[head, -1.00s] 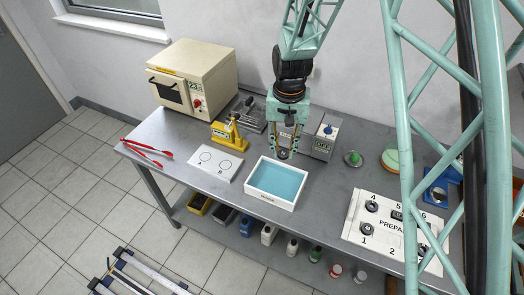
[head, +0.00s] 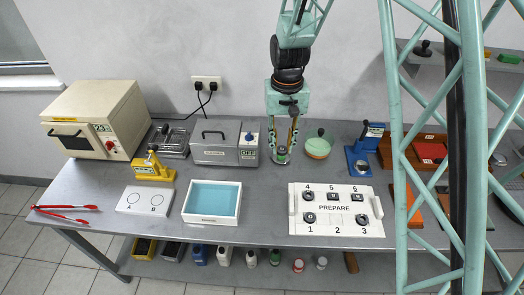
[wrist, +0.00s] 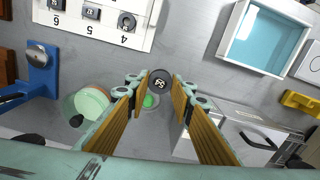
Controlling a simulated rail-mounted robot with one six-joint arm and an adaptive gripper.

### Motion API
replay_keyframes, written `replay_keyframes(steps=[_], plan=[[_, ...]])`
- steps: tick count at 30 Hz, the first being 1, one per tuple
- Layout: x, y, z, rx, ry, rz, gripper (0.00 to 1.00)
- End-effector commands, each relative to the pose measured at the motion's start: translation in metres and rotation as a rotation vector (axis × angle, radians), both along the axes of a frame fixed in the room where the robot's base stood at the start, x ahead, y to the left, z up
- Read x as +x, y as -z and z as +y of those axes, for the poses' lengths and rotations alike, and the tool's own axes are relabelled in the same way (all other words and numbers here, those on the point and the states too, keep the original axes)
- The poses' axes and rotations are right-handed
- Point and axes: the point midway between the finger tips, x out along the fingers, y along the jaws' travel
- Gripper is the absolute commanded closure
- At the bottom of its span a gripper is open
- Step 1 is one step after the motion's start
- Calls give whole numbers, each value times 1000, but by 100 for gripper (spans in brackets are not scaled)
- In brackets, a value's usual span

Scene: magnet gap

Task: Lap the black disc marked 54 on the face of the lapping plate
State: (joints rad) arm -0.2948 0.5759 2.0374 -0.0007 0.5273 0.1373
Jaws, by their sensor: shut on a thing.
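My gripper (head: 281,157) is shut on a small black disc (wrist: 160,84). In the wrist view the disc sits between the fingertips, with a light mark that looks like an upside-down 54. I cannot tell the gap between the disc and that base. A round pale green plate (head: 318,145) with a dark knob lies just to the right. It also shows in the wrist view (wrist: 88,103). I cannot tell for sure which round piece is the lapping plate.
A white PREPARE board (head: 335,231) with several black pieces lies in front. A blue-filled tray (head: 212,221), a white A/B board (head: 143,211) and a yellow tool (head: 152,170) are left. A grey box (head: 215,155) stands beside my gripper, a blue device (head: 365,150) further right.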

Motion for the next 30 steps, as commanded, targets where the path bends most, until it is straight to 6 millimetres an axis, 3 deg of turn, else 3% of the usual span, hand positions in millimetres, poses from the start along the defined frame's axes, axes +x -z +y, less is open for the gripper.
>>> replay_keyframes(steps=[19, 27, 30], plan=[[39, -19, -153, 0, 96, -1, 88], [52, -7, -217, 0, 134, 0, 88], [55, 1, -232, 0, 141, 0, 88]])
